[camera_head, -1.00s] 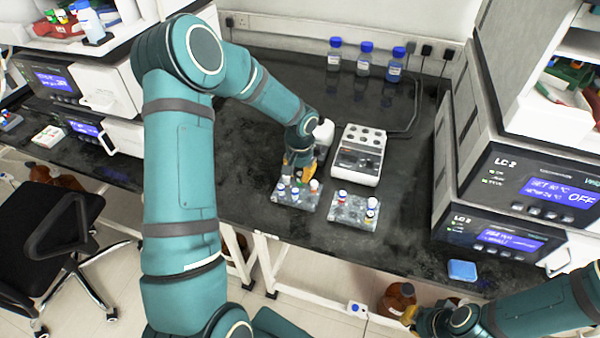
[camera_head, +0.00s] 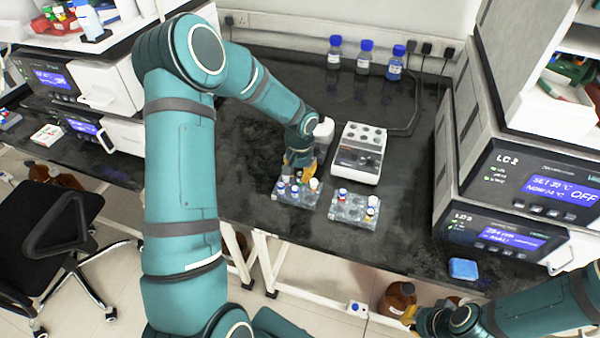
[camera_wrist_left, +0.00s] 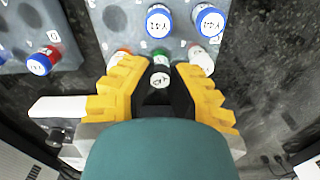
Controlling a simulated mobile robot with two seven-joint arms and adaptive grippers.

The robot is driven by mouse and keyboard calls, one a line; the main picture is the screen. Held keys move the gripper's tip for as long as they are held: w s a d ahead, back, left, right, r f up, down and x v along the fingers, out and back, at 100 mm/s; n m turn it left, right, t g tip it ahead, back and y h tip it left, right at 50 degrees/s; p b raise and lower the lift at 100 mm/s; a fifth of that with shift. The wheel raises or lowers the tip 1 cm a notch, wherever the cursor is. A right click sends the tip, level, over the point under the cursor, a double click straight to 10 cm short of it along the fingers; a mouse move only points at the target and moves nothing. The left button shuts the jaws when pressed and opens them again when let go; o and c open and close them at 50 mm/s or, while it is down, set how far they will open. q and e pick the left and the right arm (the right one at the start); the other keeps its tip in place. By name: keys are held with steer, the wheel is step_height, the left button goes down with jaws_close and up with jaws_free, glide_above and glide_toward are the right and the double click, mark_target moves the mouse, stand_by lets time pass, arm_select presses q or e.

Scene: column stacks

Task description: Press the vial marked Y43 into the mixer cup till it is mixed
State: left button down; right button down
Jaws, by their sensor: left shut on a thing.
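My left gripper (camera_wrist_left: 160,90) is shut on a vial (camera_wrist_left: 160,76) with a dark top, a green band and a small white label that I cannot read for sure. In the head view this gripper (camera_head: 299,168) is low over the left vial rack (camera_head: 290,196); whether the vial is clear of its hole is hidden. The mixer (camera_head: 357,160), a white device with several round openings on top, stands just right of the gripper. I cannot tell which opening is the mixer cup. My right gripper (camera_head: 411,316) is at the lower right, away from the vials, its fingers too small to judge.
Blue-capped vials (camera_wrist_left: 158,20) stand in the rack close to the fingers. A second rack (camera_head: 345,213) with several vials is in front of the mixer. Blue-capped bottles (camera_head: 365,58) line the back wall. Instruments (camera_head: 520,185) flank the bench on the right. Dark bench right of the mixer is clear.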

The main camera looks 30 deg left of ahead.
arm_select(q)
steer(key=shift+f, duration=0.15)
steer(key=shift+f+b, duration=0.35)
steer(key=shift+b, duration=0.05)
steer(key=shift+f, duration=0.1)
steer(key=c, duration=0.7)
jaws_free()
steer(key=shift+s, duration=0.1)
